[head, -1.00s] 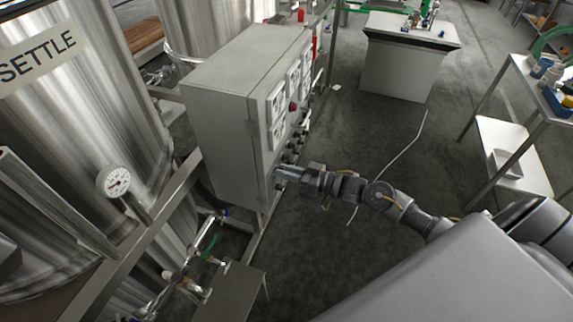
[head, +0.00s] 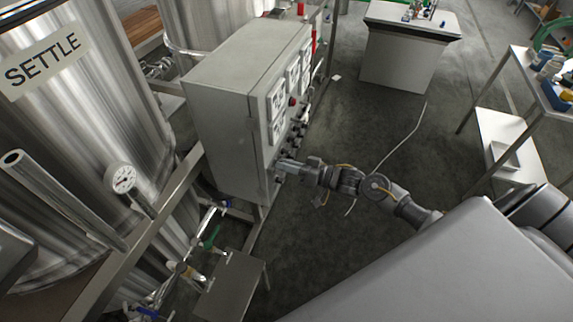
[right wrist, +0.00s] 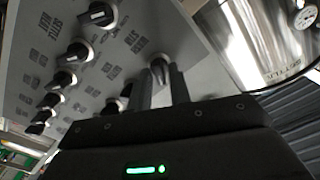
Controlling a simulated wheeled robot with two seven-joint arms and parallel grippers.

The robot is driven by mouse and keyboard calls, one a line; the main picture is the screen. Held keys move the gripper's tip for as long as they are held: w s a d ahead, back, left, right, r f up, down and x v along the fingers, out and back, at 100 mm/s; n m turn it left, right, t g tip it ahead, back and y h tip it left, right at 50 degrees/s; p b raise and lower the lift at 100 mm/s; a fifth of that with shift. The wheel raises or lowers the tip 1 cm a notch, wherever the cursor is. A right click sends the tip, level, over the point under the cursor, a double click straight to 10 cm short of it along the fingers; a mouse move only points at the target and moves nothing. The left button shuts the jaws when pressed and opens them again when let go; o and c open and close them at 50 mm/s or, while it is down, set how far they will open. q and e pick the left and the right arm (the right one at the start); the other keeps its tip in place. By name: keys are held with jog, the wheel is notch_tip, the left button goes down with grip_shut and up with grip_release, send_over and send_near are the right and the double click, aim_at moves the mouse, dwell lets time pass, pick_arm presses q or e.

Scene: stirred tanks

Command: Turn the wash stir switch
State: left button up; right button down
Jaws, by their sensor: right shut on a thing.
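The grey control cabinet (head: 225,120) stands against the frame by the steel tanks. Its front panel carries gauges and a group of dark switches. My right gripper (head: 282,168) is at the low near part of this panel. In the right wrist view its two fingers (right wrist: 161,82) are shut on a switch knob (right wrist: 159,68), one finger on each side. I take this knob for the wash stir switch, but the small labels around it are hard to read. The fingers hide part of the knob and its pointer. My left gripper is not in view.
Several other dark knobs (right wrist: 68,78) sit close by on the same panel. Valves and pipes (head: 205,235) and a small metal table (head: 232,285) stand below the cabinet. A white bench (head: 405,60) stands further back. The floor right of the cabinet is mostly clear.

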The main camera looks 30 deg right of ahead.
jog(key=c, duration=1.5)
grip_release()
jog(key=shift+d, duration=0.1)
jog(key=shift+b+v, duration=1.6)
jog(key=shift+v, duration=3.75)
